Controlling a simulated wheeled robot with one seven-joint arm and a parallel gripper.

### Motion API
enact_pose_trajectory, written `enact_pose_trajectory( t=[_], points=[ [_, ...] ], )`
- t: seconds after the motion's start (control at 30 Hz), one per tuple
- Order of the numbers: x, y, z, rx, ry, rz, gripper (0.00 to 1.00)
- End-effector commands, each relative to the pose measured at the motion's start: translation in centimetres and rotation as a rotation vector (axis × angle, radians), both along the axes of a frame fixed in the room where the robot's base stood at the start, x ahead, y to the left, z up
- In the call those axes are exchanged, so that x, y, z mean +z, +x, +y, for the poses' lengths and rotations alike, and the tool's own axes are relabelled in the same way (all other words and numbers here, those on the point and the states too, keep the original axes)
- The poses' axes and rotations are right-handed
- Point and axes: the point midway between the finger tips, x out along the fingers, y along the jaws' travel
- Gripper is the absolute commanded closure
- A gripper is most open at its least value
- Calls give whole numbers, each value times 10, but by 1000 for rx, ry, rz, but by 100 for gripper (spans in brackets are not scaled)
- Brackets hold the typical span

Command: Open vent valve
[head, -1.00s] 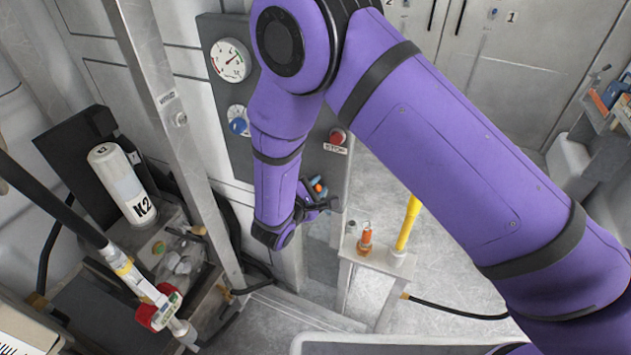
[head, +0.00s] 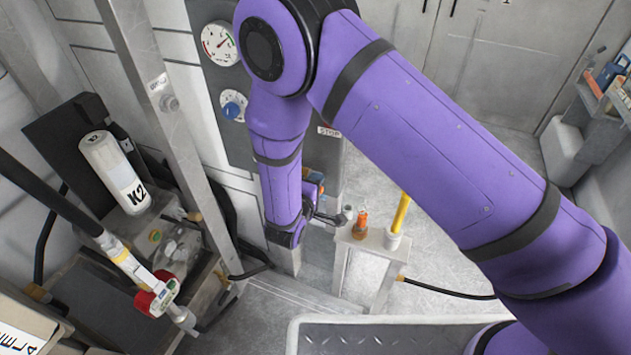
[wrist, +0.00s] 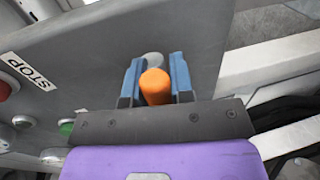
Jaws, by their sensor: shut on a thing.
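An orange cylindrical handle (wrist: 155,87) sits between the two blue fingers of my gripper (wrist: 156,75) in the wrist view, and the fingers are shut on it. A grey round end (wrist: 152,59) shows just beyond the handle. I take this handle to be the vent valve's; no label on it can be read. In the head view my gripper (head: 315,188) is below the STOP label, at the lower part of the grey panel. The handle is mostly hidden there by the gripper, and whether the valve is turned cannot be told.
A red button (wrist: 7,84) is beside the STOP label. A pedestal (head: 362,249) with an orange fitting (head: 361,225) and a yellow lever (head: 401,213) stands right of my gripper. A metal post (head: 168,120) stands left.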

Motion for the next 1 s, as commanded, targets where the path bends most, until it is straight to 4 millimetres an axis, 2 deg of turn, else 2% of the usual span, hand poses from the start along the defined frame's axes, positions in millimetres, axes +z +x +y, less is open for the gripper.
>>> enact_pose_trajectory(
  t=[0.5, 0.53, 0.63, 1.0],
  points=[
    [-3, -1, 1, 2, 21, -3, 100],
    [-3, -1, 1, 2, 21, -2, 75],
    [-3, -1, 1, 1, 21, -3, 53],
    [-1, -5, 3, 1, 20, -6, 53]
  ],
)
